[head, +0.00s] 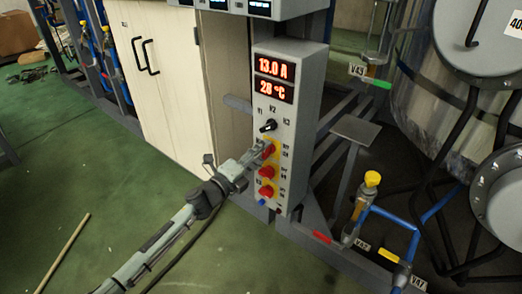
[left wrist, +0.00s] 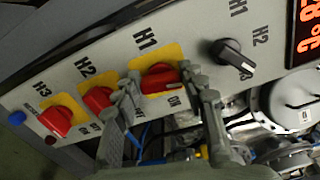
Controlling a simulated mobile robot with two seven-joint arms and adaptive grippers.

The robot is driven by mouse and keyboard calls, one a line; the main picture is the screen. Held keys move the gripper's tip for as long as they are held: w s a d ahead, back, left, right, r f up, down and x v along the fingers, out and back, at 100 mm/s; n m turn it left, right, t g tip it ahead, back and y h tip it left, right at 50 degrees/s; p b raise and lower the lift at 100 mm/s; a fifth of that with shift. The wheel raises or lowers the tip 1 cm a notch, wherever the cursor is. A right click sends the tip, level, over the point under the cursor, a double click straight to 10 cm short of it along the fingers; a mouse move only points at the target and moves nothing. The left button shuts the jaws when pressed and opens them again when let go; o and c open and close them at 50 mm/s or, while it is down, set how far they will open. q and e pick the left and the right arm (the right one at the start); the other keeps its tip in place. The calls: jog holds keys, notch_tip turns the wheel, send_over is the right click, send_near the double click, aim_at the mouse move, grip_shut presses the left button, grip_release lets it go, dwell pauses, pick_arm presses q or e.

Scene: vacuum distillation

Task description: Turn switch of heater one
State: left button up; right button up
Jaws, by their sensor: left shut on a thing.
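The grey control box (head: 300,62) stands upright with two red displays, reading 13.0 A and 28 °C in the head view. Below them are a black selector knob (head: 268,126) and three red switches on yellow plates. My left gripper (head: 262,149) is at the top red switch, labelled H1 (left wrist: 158,79). In the left wrist view its two fingers (left wrist: 160,84) are on either side of this switch, shut on it. The H2 switch (left wrist: 97,99) and H3 switch (left wrist: 55,121) are beside it, untouched. My right gripper is out of view.
A pale cabinet (head: 165,60) stands left of the box. Blue pipes with a yellow-capped valve (head: 371,180) and a large metal vessel (head: 430,110) are on the right. The green floor (head: 60,185) at left is mostly clear, with a stick (head: 62,252) on it.

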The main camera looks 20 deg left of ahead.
pick_arm(q)
jog(key=shift+n+p, duration=0.3)
jog(key=shift+n, duration=0.8)
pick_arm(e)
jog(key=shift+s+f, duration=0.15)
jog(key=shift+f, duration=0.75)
pick_arm(q)
jog(key=shift+f, duration=0.1)
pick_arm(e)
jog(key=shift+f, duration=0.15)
pick_arm(q)
jog(key=o, duration=1.2)
jog(key=shift+c, duration=0.2)
jog(key=v, duration=1.2)
